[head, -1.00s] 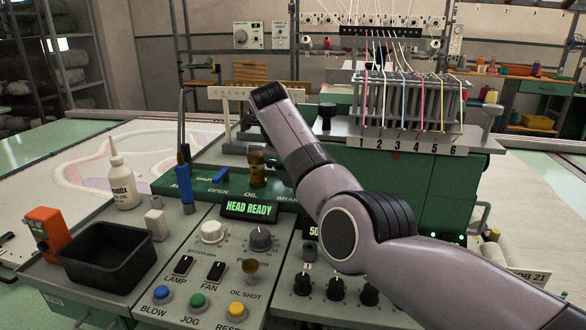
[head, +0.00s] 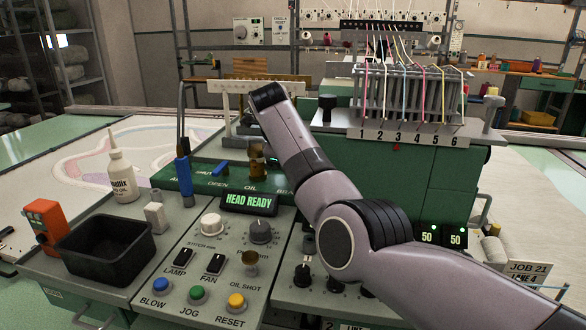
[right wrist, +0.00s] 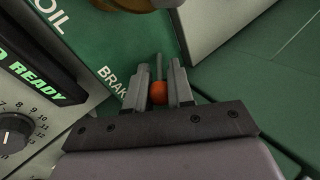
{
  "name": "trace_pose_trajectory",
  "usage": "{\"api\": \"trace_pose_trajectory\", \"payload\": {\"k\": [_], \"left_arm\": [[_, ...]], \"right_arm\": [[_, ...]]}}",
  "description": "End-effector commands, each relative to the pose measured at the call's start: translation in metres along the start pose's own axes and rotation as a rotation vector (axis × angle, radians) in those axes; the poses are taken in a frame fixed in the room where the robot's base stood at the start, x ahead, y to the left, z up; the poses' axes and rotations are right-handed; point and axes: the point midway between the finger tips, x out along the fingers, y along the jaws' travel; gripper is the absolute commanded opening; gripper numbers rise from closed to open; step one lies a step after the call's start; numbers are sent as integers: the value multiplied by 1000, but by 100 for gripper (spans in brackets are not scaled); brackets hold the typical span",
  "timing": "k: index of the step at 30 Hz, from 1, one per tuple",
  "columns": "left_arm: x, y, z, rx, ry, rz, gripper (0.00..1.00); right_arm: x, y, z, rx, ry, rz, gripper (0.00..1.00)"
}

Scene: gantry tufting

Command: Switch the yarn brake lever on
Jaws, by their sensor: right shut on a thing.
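In the head view my right arm comes in from the right and hides the lever and most of the BRAKE label. My left gripper is not in view.
A brass oil fitting (head: 257,160) stands just left of my right arm. The HEAD READY display (head: 249,202) and control knobs lie in front. A black tray (head: 102,250), a white bottle (head: 122,177) and the numbered yarn rack (head: 408,95) stand around the console.

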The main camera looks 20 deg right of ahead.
Motion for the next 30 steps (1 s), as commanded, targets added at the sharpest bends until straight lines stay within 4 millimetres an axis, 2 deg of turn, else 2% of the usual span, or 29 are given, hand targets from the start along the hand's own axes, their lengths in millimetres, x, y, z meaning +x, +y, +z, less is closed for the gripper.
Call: {"api": "trace_pose_trajectory", "payload": {"k": [1,12,27,28,30], "left_arm": [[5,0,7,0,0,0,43],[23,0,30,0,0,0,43],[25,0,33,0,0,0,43],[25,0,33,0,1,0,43],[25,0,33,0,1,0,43]], "right_arm": [[4,2,0,3,-6,-23,0],[3,10,-2,19,-35,-159,0],[-1,10,-2,22,-44,-197,0],[-1,10,-2,22,-43,-196,29],[-1,10,-2,22,-43,-196,47]]}}
